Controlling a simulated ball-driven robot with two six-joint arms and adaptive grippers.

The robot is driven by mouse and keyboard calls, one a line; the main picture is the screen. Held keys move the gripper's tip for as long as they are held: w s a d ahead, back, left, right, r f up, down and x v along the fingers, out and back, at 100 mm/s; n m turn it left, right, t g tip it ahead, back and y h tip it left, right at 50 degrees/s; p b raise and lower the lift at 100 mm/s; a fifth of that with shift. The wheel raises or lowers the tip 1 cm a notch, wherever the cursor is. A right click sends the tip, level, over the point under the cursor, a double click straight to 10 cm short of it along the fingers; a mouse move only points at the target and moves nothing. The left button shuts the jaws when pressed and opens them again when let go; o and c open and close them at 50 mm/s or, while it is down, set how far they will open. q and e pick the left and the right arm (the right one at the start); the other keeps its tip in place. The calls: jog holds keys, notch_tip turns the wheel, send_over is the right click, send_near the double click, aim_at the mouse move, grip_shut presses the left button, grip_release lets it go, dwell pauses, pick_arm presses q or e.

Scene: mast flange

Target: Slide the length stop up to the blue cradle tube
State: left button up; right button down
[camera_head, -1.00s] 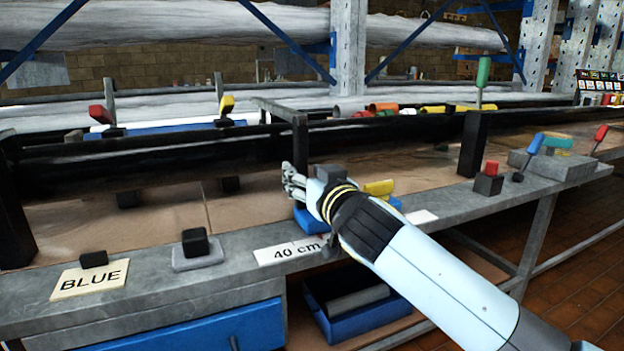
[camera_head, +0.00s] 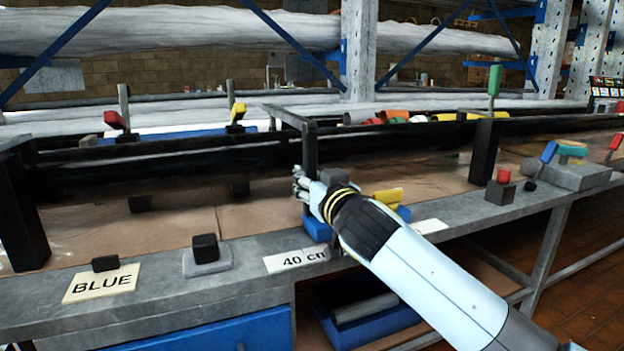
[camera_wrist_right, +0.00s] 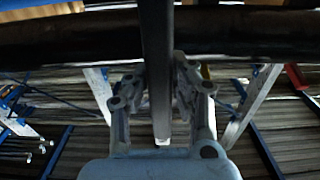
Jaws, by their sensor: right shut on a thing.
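The length stop appears to be the dark upright post (camera_head: 309,148) with a grey arm reaching back from its top, near the middle of the bench. My right gripper (camera_head: 303,186) is at the lower part of this post, shut on it. In the right wrist view the post (camera_wrist_right: 157,70) runs between the two fingers (camera_wrist_right: 160,110). A long black tube (camera_head: 90,165) lies along the bench behind the post. A card reading BLUE (camera_head: 100,284) lies at the front left. I cannot tell which tube is the blue cradle tube. My left gripper is not in view.
Red (camera_head: 117,120) and yellow (camera_head: 237,113) lever handles stand along the tube. A card reading 40 cm (camera_head: 296,260) and a black block (camera_head: 206,248) are at the front edge. A green-handled lever (camera_head: 494,80) stands right. The brown bench surface left of the post is largely clear.

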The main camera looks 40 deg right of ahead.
jog(key=a, duration=0.2)
jog(key=w+a, duration=0.1)
jog(key=a, duration=0.2)
jog(key=shift+f, duration=0.1)
dwell(0.6)
jog(key=c, duration=1.5)
grip_release()
jog(key=shift+w, duration=0.1)
jog(key=o, duration=0.4)
jog(key=shift+a, duration=0.25)
jog(key=shift+d, duration=0.1)
jog(key=v, duration=0.7)
jog(key=shift+d, duration=0.1)
